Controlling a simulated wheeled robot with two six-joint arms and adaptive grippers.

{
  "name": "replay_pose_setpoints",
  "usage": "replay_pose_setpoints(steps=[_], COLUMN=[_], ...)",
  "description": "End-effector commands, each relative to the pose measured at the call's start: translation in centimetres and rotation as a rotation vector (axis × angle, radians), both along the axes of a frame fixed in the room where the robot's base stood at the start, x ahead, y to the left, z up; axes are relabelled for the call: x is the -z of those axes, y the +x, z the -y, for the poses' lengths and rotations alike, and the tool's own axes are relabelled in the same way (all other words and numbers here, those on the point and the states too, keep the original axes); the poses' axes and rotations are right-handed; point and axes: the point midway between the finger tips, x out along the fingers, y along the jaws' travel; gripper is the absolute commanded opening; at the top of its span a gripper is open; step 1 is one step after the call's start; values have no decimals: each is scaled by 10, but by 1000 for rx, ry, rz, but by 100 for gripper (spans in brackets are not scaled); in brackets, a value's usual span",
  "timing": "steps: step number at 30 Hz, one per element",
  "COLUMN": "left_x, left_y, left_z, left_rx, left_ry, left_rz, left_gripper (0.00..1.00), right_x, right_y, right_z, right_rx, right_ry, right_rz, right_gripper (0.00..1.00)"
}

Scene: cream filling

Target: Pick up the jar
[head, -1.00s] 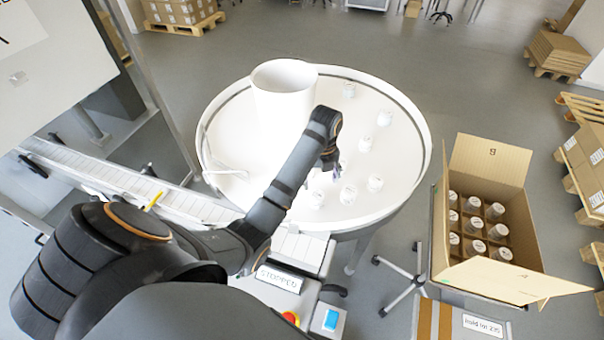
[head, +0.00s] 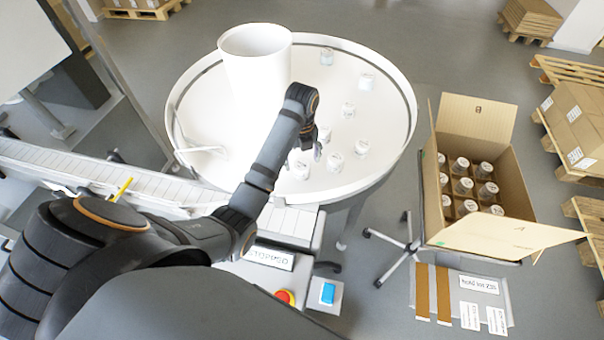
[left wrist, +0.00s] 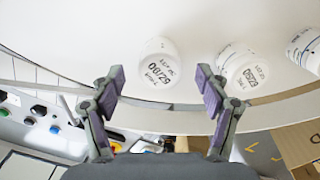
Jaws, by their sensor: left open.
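Several small white-lidded jars stand on the round white table (head: 395,150). Three are near its front edge: one jar (head: 301,170), a second (head: 335,162) and a third (head: 361,148). My left gripper (head: 317,148) is over the table, close to these front jars, open and empty. In the left wrist view a jar with a printed lid (left wrist: 160,66) shows between the spread fingers of the gripper (left wrist: 160,78), and I see no contact. Two more jars (left wrist: 240,70) show to its right there, one partly behind the right finger. My right gripper is not in view.
A tall white cylinder (head: 256,75) stands at the back left of the table, with a thin rail (head: 203,150) near it. A conveyor (head: 95,175) runs in from the left. An open cardboard box (head: 480,238) holding several jars stands at the right.

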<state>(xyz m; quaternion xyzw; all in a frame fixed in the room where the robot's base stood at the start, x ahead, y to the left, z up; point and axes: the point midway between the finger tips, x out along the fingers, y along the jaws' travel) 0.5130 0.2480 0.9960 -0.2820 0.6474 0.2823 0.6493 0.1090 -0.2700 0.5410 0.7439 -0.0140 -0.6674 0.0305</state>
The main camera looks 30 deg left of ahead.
Motion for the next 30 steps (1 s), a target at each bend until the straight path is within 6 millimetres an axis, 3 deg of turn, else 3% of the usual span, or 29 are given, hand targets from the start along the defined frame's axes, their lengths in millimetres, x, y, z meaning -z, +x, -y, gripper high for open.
replay_pose_setpoints(steps=[1,3,11,24,30], left_x=[19,30,31,31,31], left_y=[-1,-1,-1,-1,-1], left_z=[1,0,1,1,0], left_rx=[0,0,0,0,0], left_ry=[0,1,0,0,1], left_rz=[0,-1,0,0,-1], left_gripper=[75,75,75,17,14], right_x=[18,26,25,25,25], right_y=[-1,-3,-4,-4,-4], right_z=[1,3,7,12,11], right_rx=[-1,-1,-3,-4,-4], right_ry=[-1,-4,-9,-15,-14], right_rz=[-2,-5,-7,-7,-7], right_gripper=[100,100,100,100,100])
